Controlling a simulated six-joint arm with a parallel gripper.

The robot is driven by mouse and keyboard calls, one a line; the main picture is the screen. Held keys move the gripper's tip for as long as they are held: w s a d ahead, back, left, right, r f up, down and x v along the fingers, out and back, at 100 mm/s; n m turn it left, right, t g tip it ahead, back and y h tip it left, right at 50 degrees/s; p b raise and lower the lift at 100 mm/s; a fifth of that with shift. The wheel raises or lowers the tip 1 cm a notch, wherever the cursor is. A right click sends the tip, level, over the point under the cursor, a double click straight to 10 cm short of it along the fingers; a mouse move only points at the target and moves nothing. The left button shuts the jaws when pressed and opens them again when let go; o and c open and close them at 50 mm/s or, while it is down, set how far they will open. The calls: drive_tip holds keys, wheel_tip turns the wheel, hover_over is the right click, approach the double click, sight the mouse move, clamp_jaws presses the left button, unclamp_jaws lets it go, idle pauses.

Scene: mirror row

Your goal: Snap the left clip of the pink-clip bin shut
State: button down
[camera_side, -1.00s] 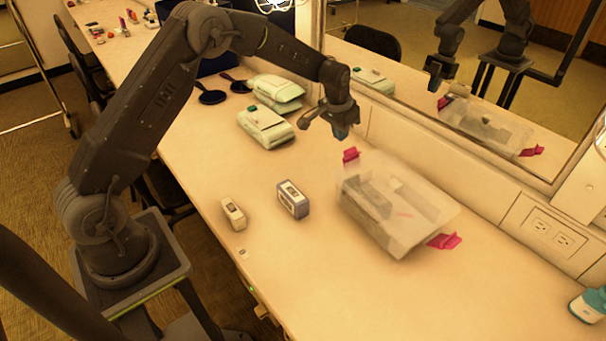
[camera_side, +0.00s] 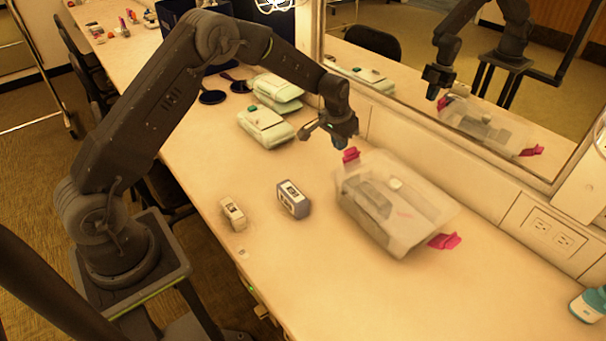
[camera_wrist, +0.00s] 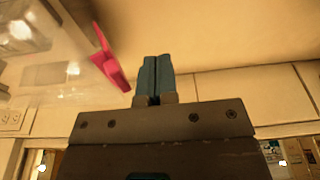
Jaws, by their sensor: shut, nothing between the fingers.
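The translucent bin (camera_side: 425,200) sits on the counter, its lid on. One pink clip (camera_side: 350,155) sticks out and up from its left end in the side view; the other pink clip (camera_side: 445,241) sticks outward at the right end. My gripper (camera_side: 340,143) is shut and empty, just above and slightly left of the left clip, seemingly apart from it. In the wrist view the shut blue fingertips (camera_wrist: 154,62) are side by side, with a pink clip (camera_wrist: 110,60) standing out from the bin (camera_wrist: 50,65) to their left.
A mirror runs along the back of the counter and reflects my arm and the bin. Two small boxes (camera_side: 293,199) (camera_side: 233,213) stand left of the bin. Pale green packs (camera_side: 266,127) lie farther back. A teal-capped bottle (camera_side: 590,305) is at the right edge.

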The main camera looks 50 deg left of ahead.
sight(351, 149)
drive_tip(key=shift+s+d+r, duration=0.1)
drive_tip(key=shift+d+r, duration=0.1)
drive_tip(key=shift+d, duration=0.5)
drive_tip(key=shift+s+d+r, duration=0.1)
drive_tip(key=shift+d+r, duration=0.05)
drive_tip(key=shift+d, duration=0.55)
drive_tip(key=shift+d+r, duration=0.2)
drive_tip(key=shift+d, duration=0.5)
drive_tip(key=shift+w+a+r, duration=0.1)
drive_tip(key=shift+a+r, duration=0.15)
drive_tip(key=shift+r, duration=0.95)
drive_tip(key=shift+a+r, duration=0.25)
drive_tip(key=shift+r, duration=1.45)
drive_tip(key=shift+r, duration=0.3)
drive_tip(key=s+d+r+t, duration=0.2)
drive_tip(key=s+d+r, duration=0.1)
drive_tip(key=s+r, duration=1.35)
drive_tip(key=s+d+f+t, duration=0.1)
drive_tip(key=s, duration=1.8)
drive_tip(key=shift+s, duration=0.4)
